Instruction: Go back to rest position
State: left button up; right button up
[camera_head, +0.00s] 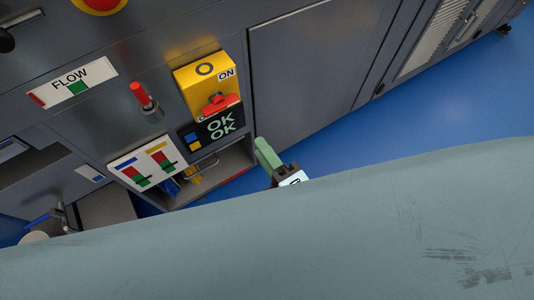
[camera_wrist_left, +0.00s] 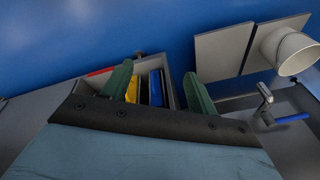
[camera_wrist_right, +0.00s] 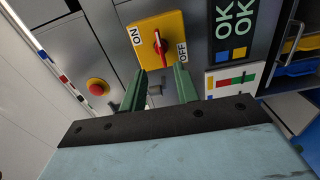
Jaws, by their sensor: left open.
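My right gripper (camera_head: 268,155) shows in the head view in front of the machine, below and to the right of the yellow switch box (camera_head: 190,85). In the right wrist view its two green fingers (camera_wrist_right: 160,85) are apart, with nothing visibly held between them. Beyond the fingertips is the switch's red handle (camera_wrist_right: 157,42), with ON at its left and OFF at its right. My left gripper (camera_wrist_left: 158,85) is open and empty in the left wrist view. It cannot be made out in the head view.
The panel carries a red-tipped lever (camera_head: 145,97), a FLOW gauge (camera_head: 72,82) and an OK display (camera_head: 218,124). A grey bin with coloured items (camera_wrist_left: 168,75) lies beyond my left fingers, with a white cylinder (camera_wrist_left: 290,50) to the right. Blue floor (camera_head: 440,110) is clear at right.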

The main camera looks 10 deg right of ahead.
jog(key=shift+s+d, duration=0.1)
jog(key=shift+s, duration=0.2)
pick_arm(q)
jog(key=shift+s, duration=0.1)
